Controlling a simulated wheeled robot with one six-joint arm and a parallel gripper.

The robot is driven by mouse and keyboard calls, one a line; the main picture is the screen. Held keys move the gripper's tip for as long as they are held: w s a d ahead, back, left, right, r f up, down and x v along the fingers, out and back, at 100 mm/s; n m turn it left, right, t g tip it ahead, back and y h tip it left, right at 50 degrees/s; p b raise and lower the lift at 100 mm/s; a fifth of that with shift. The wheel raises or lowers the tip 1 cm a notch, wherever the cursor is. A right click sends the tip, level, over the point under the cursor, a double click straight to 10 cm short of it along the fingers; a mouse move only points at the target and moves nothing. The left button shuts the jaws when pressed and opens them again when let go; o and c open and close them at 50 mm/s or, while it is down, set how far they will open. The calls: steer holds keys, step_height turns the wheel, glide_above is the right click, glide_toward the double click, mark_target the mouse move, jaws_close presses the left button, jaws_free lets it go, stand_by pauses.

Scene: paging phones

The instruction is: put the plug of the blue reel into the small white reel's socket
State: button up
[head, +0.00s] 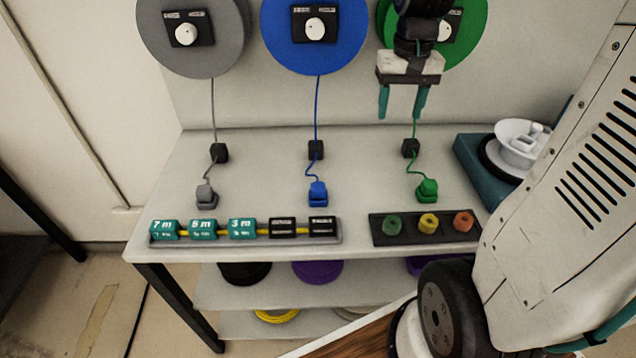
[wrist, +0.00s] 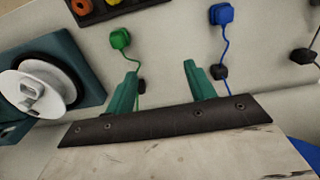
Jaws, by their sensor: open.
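The blue reel (head: 340,50) is on the back wall between a grey and a green reel. Its blue cord runs down through a black block (head: 315,150) to the blue plug (head: 318,193) lying on the table; the plug also shows at the top of the wrist view (wrist: 221,14). The small white reel (head: 520,140) sits on a teal base at the table's right; it shows at the left of the wrist view (wrist: 38,92). I cannot make out its socket opening clearly. My gripper (head: 402,112) is open and empty, pointing down in front of the green reel, above and right of the blue plug.
A grey plug (head: 206,196) and a green plug (head: 427,190) lie either side of the blue one. A tray of labelled blocks (head: 340,240) and a black strip with coloured sockets (head: 378,240) line the front edge. The table between cords is clear.

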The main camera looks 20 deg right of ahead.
glide_above(318, 186)
step_height(318, 186, down, 6)
step_height(318, 186, down, 13)
steer(key=shift+f, duration=0.7)
steer(key=c, duration=0.8)
steer(key=shift+c, duration=0.2)
steer(key=shift+r, duration=0.1)
step_height(318, 186, up, 23)
stand_by(1.3)
